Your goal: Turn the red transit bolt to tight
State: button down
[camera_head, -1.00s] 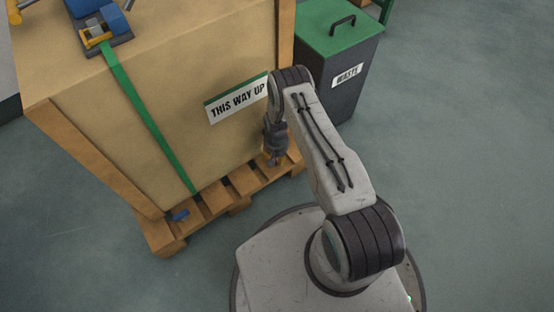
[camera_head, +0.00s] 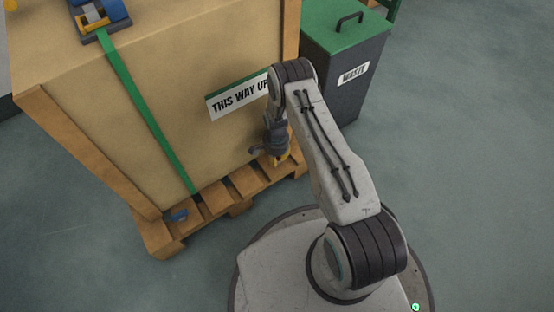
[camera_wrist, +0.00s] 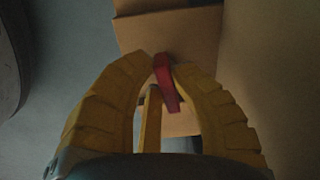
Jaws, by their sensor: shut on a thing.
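The red transit bolt (camera_wrist: 168,84) shows in the wrist view as a red bar, slightly slanted, between the tips of two yellow fingers. My gripper (camera_wrist: 163,68) is shut on it, with a finger against each side. Behind it is the wooden pallet (camera_wrist: 170,35). In the head view my gripper (camera_head: 281,158) points down at the right part of the pallet (camera_head: 215,200), close to the crate's front face. The bolt is hidden there by the gripper and arm. I cannot tell the bolt's exact angle against any mark.
A large crate (camera_head: 190,70) with a green strap (camera_head: 145,110) and a "THIS WAY UP" label (camera_head: 232,99) stands on the pallet. A dark waste bin (camera_head: 345,85) with a green lid is just right of it. The floor further right is clear.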

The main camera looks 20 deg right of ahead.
jog(key=shift+f+m, duration=0.1)
jog(key=shift+m, duration=0.8)
jog(key=c, duration=1.1)
grip_release()
jog(key=shift+w, duration=0.1)
jog(key=shift+o, duration=0.2)
notch_tip(320, 180, up, 12)
